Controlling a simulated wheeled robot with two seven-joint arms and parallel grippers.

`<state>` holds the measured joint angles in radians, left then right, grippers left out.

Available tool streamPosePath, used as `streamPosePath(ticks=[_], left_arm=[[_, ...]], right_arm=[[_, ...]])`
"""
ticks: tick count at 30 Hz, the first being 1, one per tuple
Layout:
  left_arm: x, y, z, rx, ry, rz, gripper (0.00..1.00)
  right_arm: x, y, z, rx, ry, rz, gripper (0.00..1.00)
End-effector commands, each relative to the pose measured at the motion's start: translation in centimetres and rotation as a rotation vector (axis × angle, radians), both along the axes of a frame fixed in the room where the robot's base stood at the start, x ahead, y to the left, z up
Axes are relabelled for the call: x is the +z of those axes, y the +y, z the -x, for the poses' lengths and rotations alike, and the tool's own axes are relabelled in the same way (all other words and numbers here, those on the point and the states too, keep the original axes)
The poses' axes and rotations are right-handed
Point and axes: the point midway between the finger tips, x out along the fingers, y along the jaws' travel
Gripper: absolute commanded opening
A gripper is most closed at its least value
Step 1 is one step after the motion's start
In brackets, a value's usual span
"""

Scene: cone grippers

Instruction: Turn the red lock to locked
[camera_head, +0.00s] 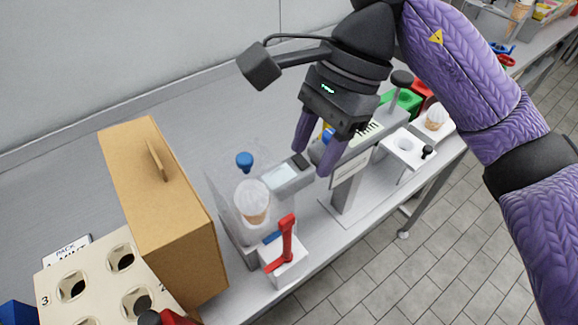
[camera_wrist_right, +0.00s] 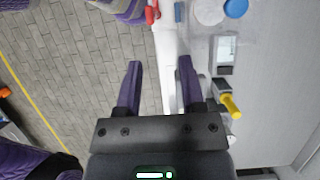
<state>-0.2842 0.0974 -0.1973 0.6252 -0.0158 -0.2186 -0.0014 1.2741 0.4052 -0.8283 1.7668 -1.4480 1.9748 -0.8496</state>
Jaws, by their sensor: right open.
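The red lock handle (camera_head: 286,243) stands up, slightly tilted, from a small white block (camera_head: 288,266) at the front edge of the bench. A blue mark shows beside it. In the right wrist view the red handle (camera_wrist_right: 152,13) is at the top, with a small blue piece (camera_wrist_right: 178,11) to its right. My right gripper (camera_head: 311,160) is open and empty, above the bench and up and to the right of the lock in the head view. Its two purple fingers (camera_wrist_right: 160,64) point toward the lock side in the wrist view. My left gripper is not seen.
A machine with a grey display (camera_head: 287,174) and a cone (camera_head: 252,201) stands behind the lock. A brown box (camera_head: 165,205) and a holed tray (camera_head: 97,262) are at left. A white holder (camera_head: 405,148) and another cone (camera_head: 436,117) are at right.

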Motion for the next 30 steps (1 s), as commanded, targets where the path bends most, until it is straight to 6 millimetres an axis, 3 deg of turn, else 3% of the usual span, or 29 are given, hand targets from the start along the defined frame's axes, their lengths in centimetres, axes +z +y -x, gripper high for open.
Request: streamPosePath(ticks=[6, 12, 22, 29, 30], left_arm=[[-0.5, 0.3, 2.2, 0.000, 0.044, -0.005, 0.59], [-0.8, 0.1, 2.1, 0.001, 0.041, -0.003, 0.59], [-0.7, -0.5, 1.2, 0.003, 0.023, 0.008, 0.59], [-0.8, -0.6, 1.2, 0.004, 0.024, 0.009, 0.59], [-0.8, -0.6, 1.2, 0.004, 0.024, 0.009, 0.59]], right_arm=[[-4.8, 1.6, 1.3, 0.005, 0.008, -0.003, 0.50], [-8.0, 2.7, 2.1, 0.004, 0.008, -0.004, 0.50], [-8.6, 3.0, 2.2, 0.003, 0.006, -0.006, 0.50], [-8.6, 3.0, 2.2, 0.003, 0.006, -0.006, 0.01], [-8.6, 3.0, 2.2, 0.003, 0.006, -0.006, 0.00]])
